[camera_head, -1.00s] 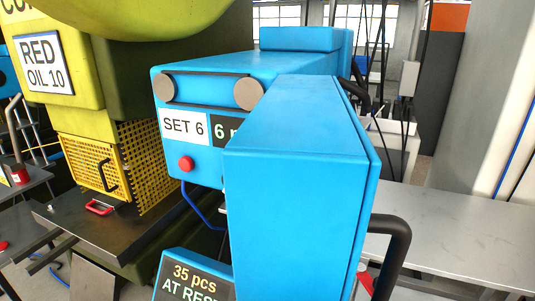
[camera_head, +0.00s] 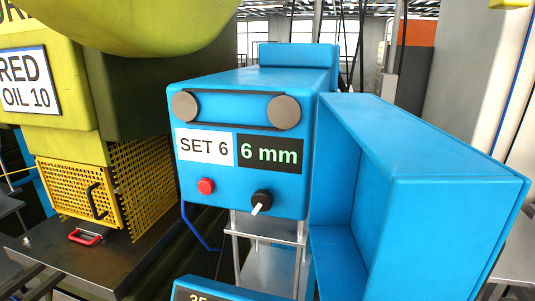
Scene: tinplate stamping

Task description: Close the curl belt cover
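The curl belt cover (camera_head: 445,220) is a blue hollow box, standing open at the right of the blue curl machine (camera_head: 245,175). Its open side faces left, and its inner walls show. The belt (camera_head: 235,96) runs exposed between two grey round pulleys, the left one (camera_head: 185,107) and the right one (camera_head: 284,112), on the machine's front. The cover's handle is not visible from here. Neither of my grippers is in view.
Below the belt are a SET 6 sign (camera_head: 205,147), a 6 mm display (camera_head: 270,152), a red button (camera_head: 206,186) and a black knob (camera_head: 261,202). A yellow mesh guard (camera_head: 80,190) stands left above a dark table (camera_head: 120,255). A grey table (camera_head: 518,255) is at right.

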